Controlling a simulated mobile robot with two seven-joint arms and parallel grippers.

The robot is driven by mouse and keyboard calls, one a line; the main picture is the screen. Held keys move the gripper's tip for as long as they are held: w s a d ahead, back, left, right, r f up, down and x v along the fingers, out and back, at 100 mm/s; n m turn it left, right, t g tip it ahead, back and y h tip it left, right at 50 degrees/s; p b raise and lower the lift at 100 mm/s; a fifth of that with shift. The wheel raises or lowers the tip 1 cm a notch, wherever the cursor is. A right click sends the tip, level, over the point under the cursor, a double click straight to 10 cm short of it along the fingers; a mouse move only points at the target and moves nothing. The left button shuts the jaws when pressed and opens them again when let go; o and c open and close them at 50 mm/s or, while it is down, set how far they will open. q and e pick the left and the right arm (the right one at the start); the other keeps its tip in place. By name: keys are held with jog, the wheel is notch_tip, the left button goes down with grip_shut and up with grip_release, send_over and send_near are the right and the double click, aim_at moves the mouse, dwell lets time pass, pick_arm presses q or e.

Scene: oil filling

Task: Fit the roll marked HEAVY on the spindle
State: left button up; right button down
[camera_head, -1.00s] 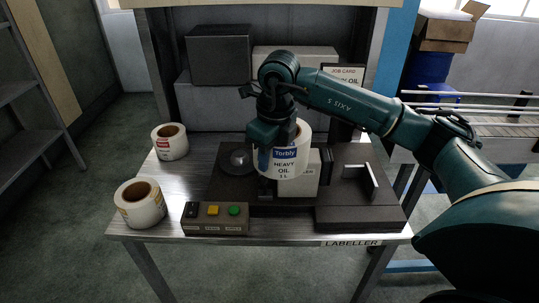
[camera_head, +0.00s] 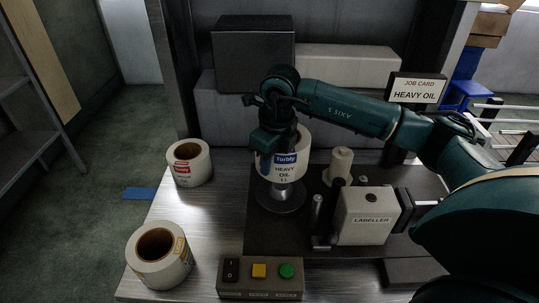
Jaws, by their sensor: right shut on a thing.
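The roll marked HEAVY OIL (camera_head: 284,166) is white with a blue Torbly band. It is upright in my right gripper (camera_head: 276,144), which is shut on it from above and covers part of its upper left. The roll is above a round grey disc (camera_head: 281,198) at the left of the labeller's dark base. A short grey piece shows between roll and disc. The spindle is otherwise hidden behind the roll, so I cannot tell whether the roll is around it. My left gripper is not in view.
A red-marked roll (camera_head: 188,164) and a yellow-marked roll (camera_head: 160,258) stand on the left of the table. The labeller (camera_head: 364,216), a white spool (camera_head: 341,167) and a button box (camera_head: 259,279) are near. A job card (camera_head: 416,91) reads HEAVY OIL.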

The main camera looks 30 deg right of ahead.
jog(key=shift+s+f+b, duration=0.15)
jog(key=shift+f+b, duration=0.4)
jog(key=shift+f, duration=0.25)
jog(key=shift+f+b, duration=0.85)
jog(key=shift+f, duration=0.55)
notch_tip(320, 180, down, 3)
jog(key=shift+r+b, duration=0.1)
jog(key=shift+b, duration=1.05)
jog(key=shift+f+b, duration=0.3)
jog(key=shift+f, duration=0.1)
jog(key=shift+f+b, duration=0.45)
jog(key=shift+f, duration=0.1)
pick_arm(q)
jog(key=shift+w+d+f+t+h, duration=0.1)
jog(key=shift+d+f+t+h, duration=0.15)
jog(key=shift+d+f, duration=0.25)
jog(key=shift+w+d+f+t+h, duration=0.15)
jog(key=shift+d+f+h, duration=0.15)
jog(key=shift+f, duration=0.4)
pick_arm(e)
jog(key=shift+f, duration=0.1)
pick_arm(q)
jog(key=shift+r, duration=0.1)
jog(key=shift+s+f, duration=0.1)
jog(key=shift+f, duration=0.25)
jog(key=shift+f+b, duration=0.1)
jog(key=shift+b, duration=0.2)
